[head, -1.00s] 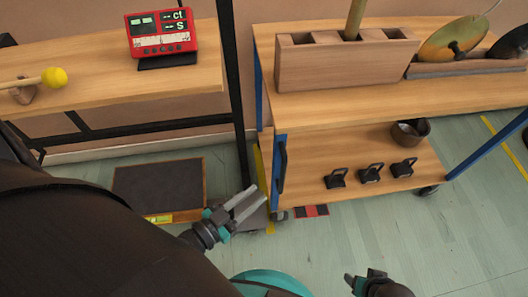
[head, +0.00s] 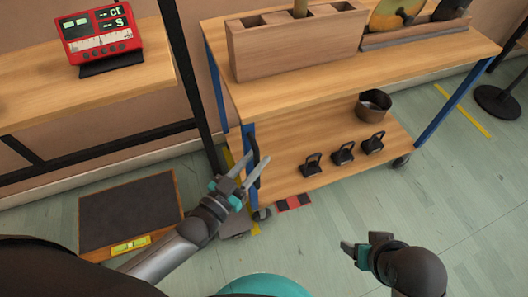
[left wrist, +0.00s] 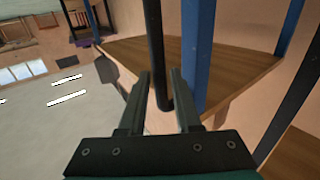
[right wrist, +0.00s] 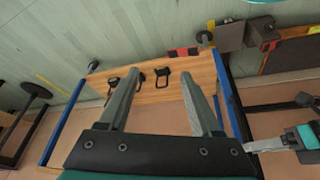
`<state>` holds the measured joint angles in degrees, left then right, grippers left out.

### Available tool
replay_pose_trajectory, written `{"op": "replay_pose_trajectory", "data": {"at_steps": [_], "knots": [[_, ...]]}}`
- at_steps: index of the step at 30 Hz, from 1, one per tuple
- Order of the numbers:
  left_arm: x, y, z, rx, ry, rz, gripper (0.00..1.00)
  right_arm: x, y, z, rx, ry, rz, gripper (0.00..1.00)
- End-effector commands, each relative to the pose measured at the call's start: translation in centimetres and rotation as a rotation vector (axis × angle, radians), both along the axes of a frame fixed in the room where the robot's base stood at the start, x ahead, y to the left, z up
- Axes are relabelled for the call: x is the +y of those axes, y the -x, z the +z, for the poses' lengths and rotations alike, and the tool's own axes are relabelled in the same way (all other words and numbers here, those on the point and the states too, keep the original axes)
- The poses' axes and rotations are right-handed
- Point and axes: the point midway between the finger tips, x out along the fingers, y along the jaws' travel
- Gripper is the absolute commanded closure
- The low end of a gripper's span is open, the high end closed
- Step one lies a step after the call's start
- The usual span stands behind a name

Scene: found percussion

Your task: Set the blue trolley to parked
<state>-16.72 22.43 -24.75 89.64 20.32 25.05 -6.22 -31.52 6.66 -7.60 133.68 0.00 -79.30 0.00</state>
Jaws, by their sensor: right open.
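The blue trolley (head: 223,96) has blue legs, a wooden top and a lower wooden shelf on castors. A black upright handle (head: 255,150) is fixed at its left end. In the left wrist view the handle (left wrist: 155,50) shows as a dark bar between the fingers in the picture, beside a blue leg (left wrist: 197,50). My left gripper (head: 255,172) is open at the handle's lower part; I cannot tell whether it touches. My right gripper (head: 355,250) is open and empty, over the floor in front of the trolley. The trolley also shows in the right wrist view (right wrist: 165,100).
A wooden block (head: 295,45) with slots and a rack with cymbals stand on the trolley top. A pot (head: 373,106) and black clamp-like pieces sit on its shelf. A red-black floor mark (head: 294,202) and yellow tape (head: 462,111) are on the floor.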

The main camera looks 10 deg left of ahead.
Motion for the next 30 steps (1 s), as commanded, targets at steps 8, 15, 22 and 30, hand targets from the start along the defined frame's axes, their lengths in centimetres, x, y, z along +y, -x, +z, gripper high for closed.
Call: {"op": "replay_pose_trajectory", "data": {"at_steps": [8,15,22,30], "knots": [[-1.2,-3.0,-0.1,0.0,0.0,0.001,0.68,0.2,0.0,2.0,-0.049,-0.01,0.004,0.35],[-1.4,-3.6,-0.1,0.003,-0.001,0.0,0.68,0.3,-0.1,2.5,-0.062,-0.014,0.005,0.35],[-1.4,-3.5,-0.1,0.002,-0.001,0.0,0.75,0.3,-0.1,2.5,-0.062,-0.014,0.005,0.35],[-1.4,-3.5,0.0,0.002,-0.001,0.001,1.0,0.2,-0.1,2.5,-0.064,-0.013,0.005,0.35]]}}
